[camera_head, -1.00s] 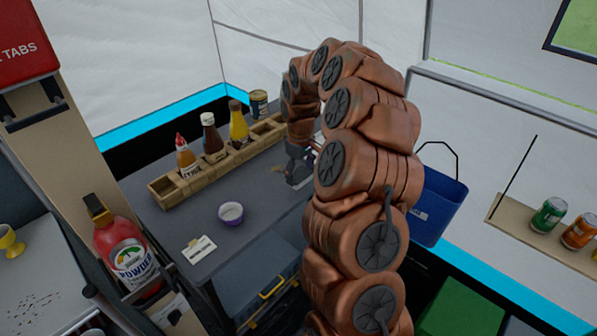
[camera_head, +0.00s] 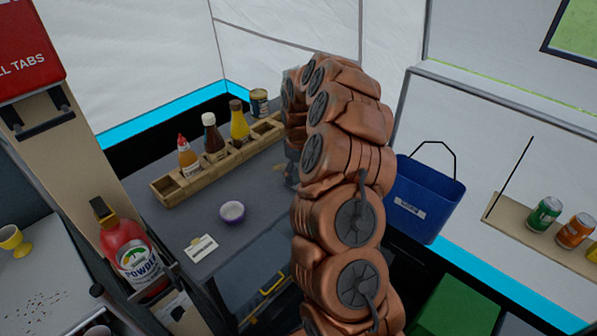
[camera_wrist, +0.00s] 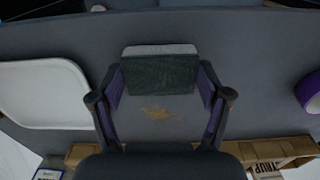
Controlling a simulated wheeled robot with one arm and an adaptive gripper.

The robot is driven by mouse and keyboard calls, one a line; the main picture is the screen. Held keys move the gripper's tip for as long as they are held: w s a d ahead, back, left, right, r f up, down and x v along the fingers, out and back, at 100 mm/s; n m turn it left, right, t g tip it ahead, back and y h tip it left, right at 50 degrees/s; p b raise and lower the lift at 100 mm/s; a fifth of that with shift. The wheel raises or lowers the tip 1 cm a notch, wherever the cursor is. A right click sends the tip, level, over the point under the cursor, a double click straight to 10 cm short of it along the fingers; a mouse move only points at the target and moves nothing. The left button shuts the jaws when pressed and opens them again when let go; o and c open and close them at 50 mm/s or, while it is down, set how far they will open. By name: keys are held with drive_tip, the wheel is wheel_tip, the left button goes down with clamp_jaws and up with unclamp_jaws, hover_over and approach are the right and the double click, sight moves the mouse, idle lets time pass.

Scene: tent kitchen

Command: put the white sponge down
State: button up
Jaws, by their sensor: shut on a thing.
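The sponge (camera_wrist: 160,72) shows in the wrist view with a dark scouring face and a whitish strip along its top edge. My gripper (camera_wrist: 161,84) is shut on it, with a finger at each side. The sponge is above or on the dark grey counter (camera_wrist: 250,60); I cannot tell whether it touches. A brown stain (camera_wrist: 160,113) lies on the counter just below the sponge in the picture. In the head view my arm hides the sponge and nearly all of the gripper.
A white tray (camera_wrist: 45,93) lies left of the gripper in the wrist view. A purple bowl (camera_head: 232,212) and a small card (camera_head: 201,248) are on the counter. A wooden rack (camera_head: 205,172) holds several bottles. A blue bin (camera_head: 425,200) hangs to the right.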

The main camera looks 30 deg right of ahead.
sight(298, 175)
drive_tip(key=shift+f, duration=0.2)
drive_tip(key=o, duration=1)
drive_tip(key=shift+r, duration=0.1)
wheel_tip(298, 175, up, 12)
drive_tip(key=shift+r+b, duration=0.15)
drive_tip(key=shift+b, duration=0.95)
